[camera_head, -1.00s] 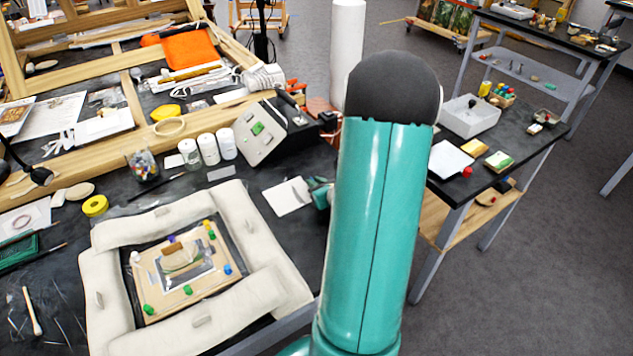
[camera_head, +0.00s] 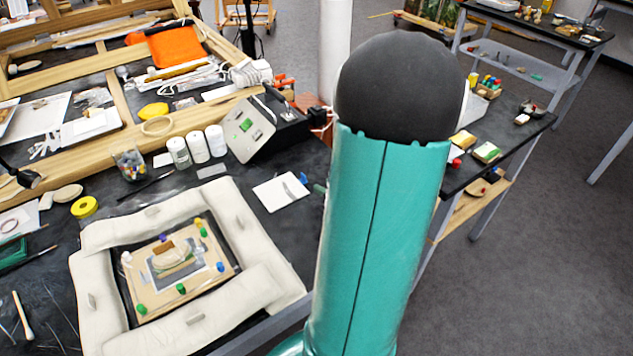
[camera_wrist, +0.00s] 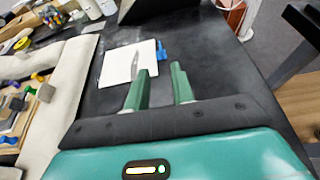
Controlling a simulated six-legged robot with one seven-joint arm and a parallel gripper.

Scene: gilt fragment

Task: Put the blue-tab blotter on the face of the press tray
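A white sheet (camera_head: 281,192) lies flat on the black bench; it also shows in the wrist view (camera_wrist: 122,66). A blue tab (camera_wrist: 161,50) shows at its right edge, so I take it as the blotter. My gripper (camera_wrist: 160,69) has two green fingers, apart and empty, over the bench near the sheet's right side. In the head view my arm hides most of it. A wooden board (camera_head: 153,299) with coloured knobs and a pale fragment (camera_head: 172,256) sits inside a white padded frame (camera_head: 248,230). I cannot tell for certain whether this board is the press tray.
A tilted pale panel (camera_head: 243,138) with a green square stands behind the sheet. White jars (camera_head: 198,147), a glass of small items (camera_head: 130,163) and a yellow tape roll (camera_head: 84,207) stand on the left. A second table (camera_head: 500,160) stands at right.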

